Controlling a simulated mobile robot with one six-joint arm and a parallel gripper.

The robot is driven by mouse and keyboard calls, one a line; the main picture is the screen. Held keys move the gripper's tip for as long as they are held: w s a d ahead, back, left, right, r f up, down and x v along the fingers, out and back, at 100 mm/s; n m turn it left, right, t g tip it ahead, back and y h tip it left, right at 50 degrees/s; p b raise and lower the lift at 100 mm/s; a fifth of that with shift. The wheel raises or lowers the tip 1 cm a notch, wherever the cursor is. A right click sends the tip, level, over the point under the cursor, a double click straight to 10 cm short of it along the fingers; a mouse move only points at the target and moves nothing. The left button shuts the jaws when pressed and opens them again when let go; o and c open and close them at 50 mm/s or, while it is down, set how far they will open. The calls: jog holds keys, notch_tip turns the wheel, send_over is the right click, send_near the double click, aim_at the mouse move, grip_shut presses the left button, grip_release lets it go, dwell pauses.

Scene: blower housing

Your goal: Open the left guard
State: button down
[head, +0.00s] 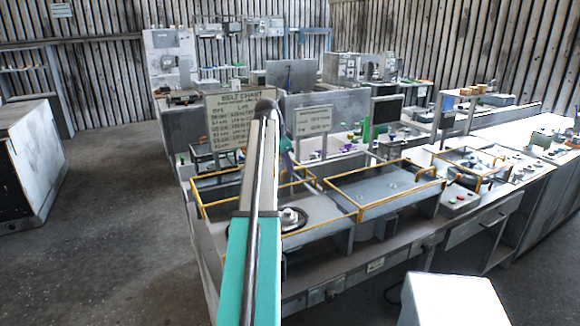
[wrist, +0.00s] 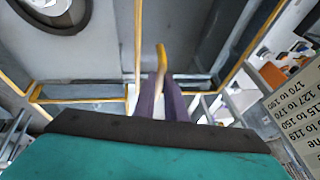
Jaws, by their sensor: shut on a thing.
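The left guard is a yellow-edged frame (head: 196,200) on the left part of the bench, partly hidden behind my arm. A round pulley (head: 291,218) shows beside my arm within that bay, and part of it shows in the wrist view (wrist: 52,12). My gripper (head: 287,150) is mostly hidden by my arm in the head view. In the wrist view, its purple fingers (wrist: 163,82) are closed on a short yellow bar (wrist: 161,57). How far the guard is swung is unclear.
A second yellow-railed frame (head: 385,190) lies to the right on the bench. A belt chart sign (head: 228,120) and a smaller sign (head: 313,121) stand behind. A white block (head: 455,300) is at the front right. Floor at the left (head: 110,220) is clear.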

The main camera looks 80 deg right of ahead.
jog(key=shift+w, duration=0.1)
jog(key=c, duration=1.8)
grip_release()
jog(key=shift+a, duration=0.1)
jog(key=shift+b+v, duration=1.5)
jog(key=shift+v, duration=5.4)
jog(key=shift+r, duration=0.15)
